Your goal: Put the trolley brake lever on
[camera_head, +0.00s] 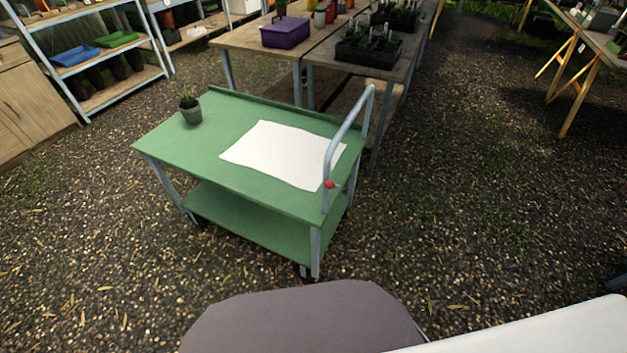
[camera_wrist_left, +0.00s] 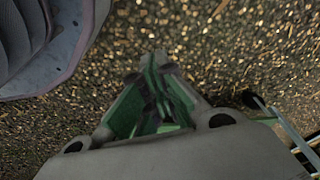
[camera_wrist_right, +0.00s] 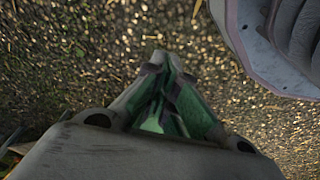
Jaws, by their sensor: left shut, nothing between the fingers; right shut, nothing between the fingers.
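The green trolley (camera_head: 225,114) stands on the gravel in front of me, with two shelves, grey legs and dark castors. Its grey push handle (camera_head: 346,130) rises at the right end. A small red knob (camera_head: 329,184), which looks like the brake lever's end, sits low on the near side of the handle. The lever's own angle is too small to tell. My left gripper (camera_wrist_left: 158,62) is shut and empty above the gravel in its wrist view. My right gripper (camera_wrist_right: 162,62) is shut and empty above the gravel too. Neither gripper shows in the head view.
A potted plant (camera_head: 190,108) and a white sheet (camera_head: 282,154) lie on the trolley top. Benches with a purple box (camera_head: 286,32) and black trays (camera_head: 368,50) stand close behind it. Shelves (camera_head: 92,62) stand at the left. Gravel (camera_head: 480,190) is clear to the right.

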